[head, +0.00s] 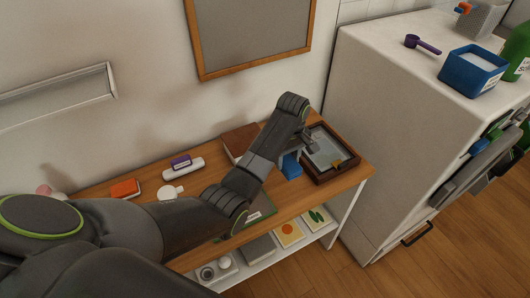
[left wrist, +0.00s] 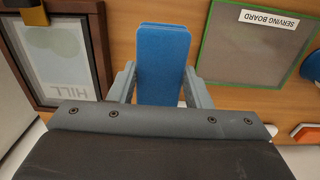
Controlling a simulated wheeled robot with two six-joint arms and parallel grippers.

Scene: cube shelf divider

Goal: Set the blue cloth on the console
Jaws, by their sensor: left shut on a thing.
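The blue cloth (head: 291,167) looks like a folded, flat rectangular block in the left wrist view (left wrist: 162,55). My left gripper (head: 303,149) is shut on it, with one finger at each side of the cloth in the left wrist view (left wrist: 161,82). The cloth is over the wooden top of the console (head: 322,194), just left of a dark wooden tray or frame (head: 352,167). I cannot tell whether its underside touches the wood. My right gripper is not in view.
A green-edged serving board (left wrist: 255,45) lies beside the cloth. A brown box (head: 239,140), an orange item (head: 125,188) and a white item with a purple top (head: 182,165) stand along the console. A white cabinet (head: 375,110) rises on the right.

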